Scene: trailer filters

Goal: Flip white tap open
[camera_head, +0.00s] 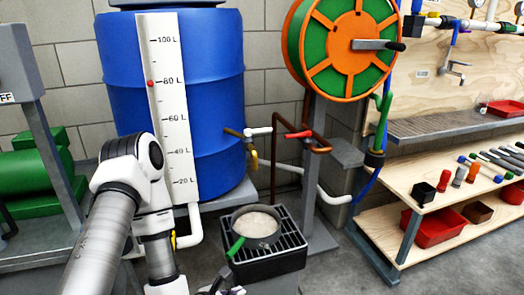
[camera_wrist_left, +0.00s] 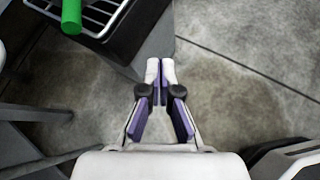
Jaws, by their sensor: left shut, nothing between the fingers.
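The white tap handle (camera_head: 258,131) sits on top of a brass tap (camera_head: 252,158) low on the right side of the blue barrel (camera_head: 180,85). The handle lies roughly level, pointing right, above the down-turned spout. My left gripper (camera_wrist_left: 160,70) is shut and empty in the left wrist view, above the bare floor. In the head view my left arm comes in from the lower left, and the gripper is at the bottom edge, mostly cut off, well below the tap and apart from it. My right gripper is not in view.
A pot (camera_head: 256,226) with a green handle (camera_head: 235,247) stands on a black grated stand (camera_head: 278,262) below the tap. A red tap handle (camera_head: 299,135) on copper pipe is just right. A hose reel (camera_head: 350,40) hangs above. A shelf bench (camera_head: 430,205) stands right.

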